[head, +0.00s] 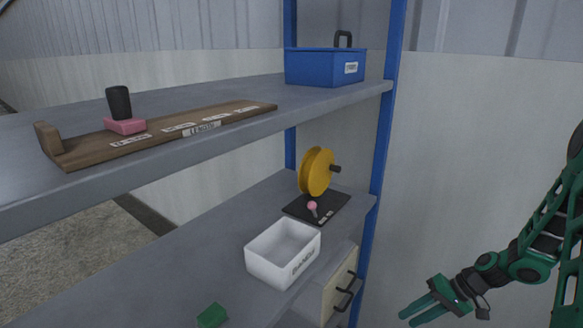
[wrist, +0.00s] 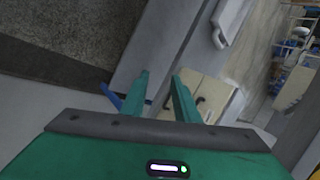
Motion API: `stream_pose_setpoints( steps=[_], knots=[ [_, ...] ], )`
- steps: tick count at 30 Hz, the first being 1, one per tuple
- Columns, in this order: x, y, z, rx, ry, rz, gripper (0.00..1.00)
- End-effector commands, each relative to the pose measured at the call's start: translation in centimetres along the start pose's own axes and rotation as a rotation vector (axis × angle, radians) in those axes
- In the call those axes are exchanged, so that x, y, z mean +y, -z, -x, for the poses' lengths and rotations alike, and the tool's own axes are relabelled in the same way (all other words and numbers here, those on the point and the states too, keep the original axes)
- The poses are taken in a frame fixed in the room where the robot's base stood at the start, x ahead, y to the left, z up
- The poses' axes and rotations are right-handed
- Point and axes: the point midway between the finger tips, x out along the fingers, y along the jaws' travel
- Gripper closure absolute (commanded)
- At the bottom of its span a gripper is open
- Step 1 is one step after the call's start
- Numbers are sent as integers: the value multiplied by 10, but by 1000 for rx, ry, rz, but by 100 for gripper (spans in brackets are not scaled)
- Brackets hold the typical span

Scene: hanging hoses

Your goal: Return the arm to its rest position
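My green arm is at the right side of the head view, in front of the pale wall and clear of the shelves. My gripper (head: 418,314) hangs low at its end, pointing left, with its two fingers apart and nothing between them. The wrist view also shows the gripper (wrist: 160,82) with a gap between its fingers. Beyond the fingers are a shelf edge and a cream drawer front (wrist: 207,92) with a dark handle.
A grey shelf unit with blue posts (head: 380,140) fills the left and middle. It holds a wooden length board (head: 160,135), pink block (head: 125,126), blue toolbox (head: 325,67), yellow reel (head: 316,172), white bin (head: 283,253) and green block (head: 212,316). Free room lies right of the post.

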Motion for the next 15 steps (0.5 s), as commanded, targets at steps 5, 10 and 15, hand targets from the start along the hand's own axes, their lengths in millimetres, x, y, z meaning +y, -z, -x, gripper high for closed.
stream_pose_setpoints(
  steps=[5,10,15],
  knots=[
    [-10,-17,44,-31,-147,5,72],
    [-19,-38,86,-47,-273,-11,72],
    [-32,-62,127,-44,-387,-40,72]
  ],
)
